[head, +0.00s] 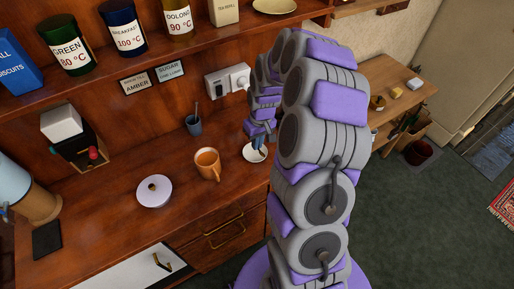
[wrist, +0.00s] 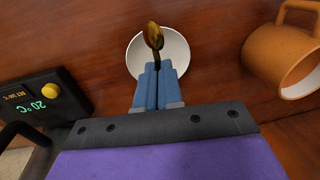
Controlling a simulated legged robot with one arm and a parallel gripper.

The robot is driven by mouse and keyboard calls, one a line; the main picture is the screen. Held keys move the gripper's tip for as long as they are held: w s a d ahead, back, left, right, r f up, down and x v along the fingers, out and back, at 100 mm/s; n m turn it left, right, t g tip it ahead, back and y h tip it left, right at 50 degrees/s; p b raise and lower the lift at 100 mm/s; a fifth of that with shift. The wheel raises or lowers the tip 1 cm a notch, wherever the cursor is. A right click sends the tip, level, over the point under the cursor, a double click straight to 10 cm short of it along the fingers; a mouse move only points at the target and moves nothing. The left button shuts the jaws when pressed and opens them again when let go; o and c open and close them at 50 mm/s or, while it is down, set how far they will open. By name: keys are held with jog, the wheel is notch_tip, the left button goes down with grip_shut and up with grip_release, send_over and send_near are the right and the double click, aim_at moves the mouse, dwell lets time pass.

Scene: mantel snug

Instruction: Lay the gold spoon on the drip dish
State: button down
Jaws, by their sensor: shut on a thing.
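The gold spoon (wrist: 154,36) is held in my gripper (wrist: 157,70), whose blue fingers are shut on its handle. The spoon's bowl end points away from the fingers, over the white drip dish (wrist: 179,49) in the wrist view. I cannot tell whether the spoon touches the dish. In the head view the drip dish (head: 254,155) sits near the counter's right end, partly hidden by my gripper (head: 257,144). The spoon is too small to make out there.
An orange mug (head: 207,164) stands left of the dish, close by in the wrist view (wrist: 272,58). A grey cup (head: 194,126) stands behind it. A dark device with a display (wrist: 45,102) shows in the wrist view.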

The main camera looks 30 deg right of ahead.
notch_tip(320, 180, down, 3)
jog(key=shift+f+b, duration=0.1)
jog(key=shift+b, duration=0.3)
jog(key=c, duration=1.3)
grip_release()
notch_tip(320, 180, up, 12)
jog(key=d+p, duration=0.1)
jog(key=p, duration=0.2)
jog(key=s+a+r, duration=0.5)
jog(key=a, duration=0.1)
jog(key=s+a+r, duration=0.2)
jog(key=s+a, duration=0.1)
jog(key=s, duration=0.5)
jog(key=s+a+r+g, duration=0.1)
jog(key=s+a+r, duration=0.1)
jog(key=s, duration=0.7)
jog(key=s+a+r+h, duration=0.1)
jog(key=s+a, duration=0.3)
jog(key=s, duration=0.5)
jog(key=shift+s+a+r+g, duration=0.25)
jog(key=shift+r+g, duration=0.15)
jog(key=shift+r, duration=0.45)
